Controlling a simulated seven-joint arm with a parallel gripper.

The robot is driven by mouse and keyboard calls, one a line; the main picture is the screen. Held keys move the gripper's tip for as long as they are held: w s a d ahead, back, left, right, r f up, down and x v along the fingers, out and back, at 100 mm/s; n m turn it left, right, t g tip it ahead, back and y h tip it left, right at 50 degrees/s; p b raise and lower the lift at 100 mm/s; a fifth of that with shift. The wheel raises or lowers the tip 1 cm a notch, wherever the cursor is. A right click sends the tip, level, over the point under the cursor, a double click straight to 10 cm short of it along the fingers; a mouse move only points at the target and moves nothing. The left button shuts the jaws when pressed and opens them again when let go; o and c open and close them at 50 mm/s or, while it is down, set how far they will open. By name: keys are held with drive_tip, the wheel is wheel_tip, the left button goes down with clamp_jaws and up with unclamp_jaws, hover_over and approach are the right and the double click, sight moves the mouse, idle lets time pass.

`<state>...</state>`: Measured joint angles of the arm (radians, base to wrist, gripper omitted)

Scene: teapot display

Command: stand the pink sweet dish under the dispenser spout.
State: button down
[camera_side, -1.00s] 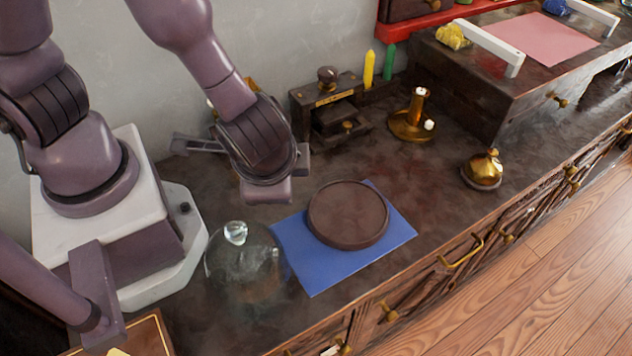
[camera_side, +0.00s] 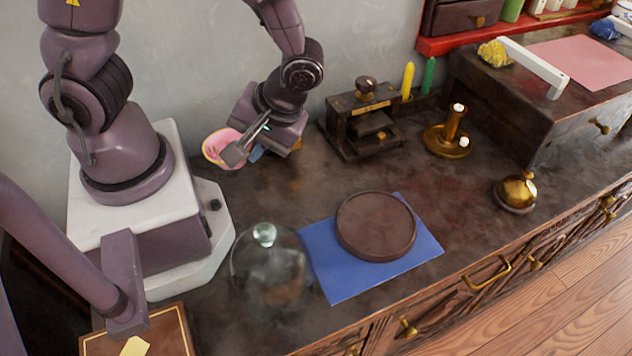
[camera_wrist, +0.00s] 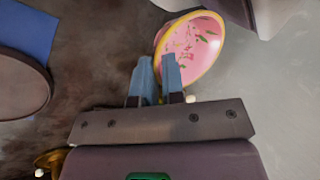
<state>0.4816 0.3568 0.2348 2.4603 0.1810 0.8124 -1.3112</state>
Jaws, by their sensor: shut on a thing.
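The pink sweet dish (camera_side: 216,149) has a yellow rim and a patterned inside, and is tilted. My gripper (camera_side: 246,148) is shut on its rim and holds it near the back wall, right of my base. The wrist view shows the dish (camera_wrist: 200,45) beyond the blue-grey fingertips of my gripper (camera_wrist: 158,70); part of its edge is hidden by a finger. A dark box-like stand (camera_side: 345,135) with a brass plate and knob is right of my gripper. It may be the dispenser, but I cannot make out a spout clearly.
A glass dome (camera_side: 268,275) stands at the front, next to a blue sheet (camera_side: 335,285) bearing a round dark board (camera_side: 375,225). A brass candlestick (camera_side: 447,140), yellow candle (camera_side: 407,80), green candle (camera_side: 429,75) and brass bell (camera_side: 517,190) stand to the right. The counter's middle is clear.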

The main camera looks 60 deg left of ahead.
drive_tip(key=w+f, duration=0.2)
drive_tip(key=w, duration=0.2)
drive_tip(key=w+f, duration=0.6)
drive_tip(key=w, duration=0.1)
drive_tip(key=shift+w+d, duration=0.3)
drive_tip(key=shift+d, duration=0.05)
drive_tip(key=shift+w+f, duration=0.45)
drive_tip(key=shift+f, duration=0.05)
drive_tip(key=shift+w+f, duration=0.2)
drive_tip(key=shift+f, duration=1.55)
drive_tip(key=shift+f, duration=0.15)
drive_tip(key=c, duration=1.2)
unclamp_jaws()
